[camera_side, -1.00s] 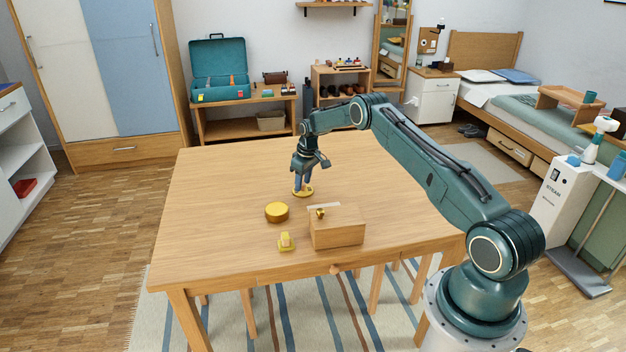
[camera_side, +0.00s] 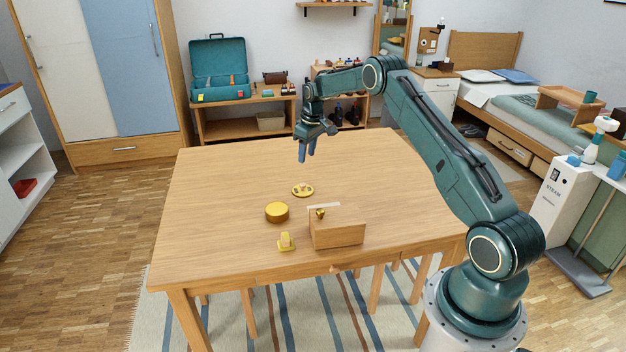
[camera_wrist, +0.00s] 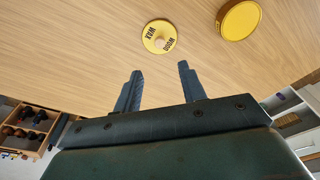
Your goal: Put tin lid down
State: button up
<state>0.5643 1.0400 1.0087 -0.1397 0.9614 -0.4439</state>
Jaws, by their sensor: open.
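The tin lid (camera_side: 302,191) is a yellow disc with dark lettering and a small knob, lying flat on the table. It also shows in the wrist view (camera_wrist: 160,36), where the letters read like "WAX" and "WOOD". The yellow round tin (camera_side: 277,212) stands on the table just in front and to the left of the lid; the wrist view shows it too (camera_wrist: 238,19). My gripper (camera_side: 306,158) is open and empty, raised above the table behind the lid. Its two blue fingers (camera_wrist: 158,88) are apart with nothing between them.
A wooden box (camera_side: 338,232) with a small brass-coloured piece at its top left edge stands at the table's front. A small yellow item (camera_side: 286,242) lies to its left. The table's left side (camera_side: 215,200) and back are clear.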

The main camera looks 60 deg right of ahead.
jog(key=shift+a+r, duration=0.1)
jog(key=shift+r, duration=0.1)
dwell(0.5)
jog(key=s+a+r+t, duration=0.1)
jog(key=s+a+r, duration=0.4)
jog(key=a+r, duration=0.6)
jog(key=s+a+r+t, duration=0.1)
jog(key=s+a+r, duration=0.6)
jog(key=r, duration=0.6)
jog(key=s+a+r, duration=0.4)
jog(key=s+a, duration=0.6)
jog(key=s, duration=0.2)
jog(key=s+a+f+t, duration=0.1)
jog(key=s+a+f, duration=0.1)
jog(key=s, duration=0.5)
jog(key=s+a+f, duration=0.2)
jog(key=s, duration=0.5)
jog(key=shift+a+f+t, duration=0.2)
jog(key=shift+t, duration=0.2)
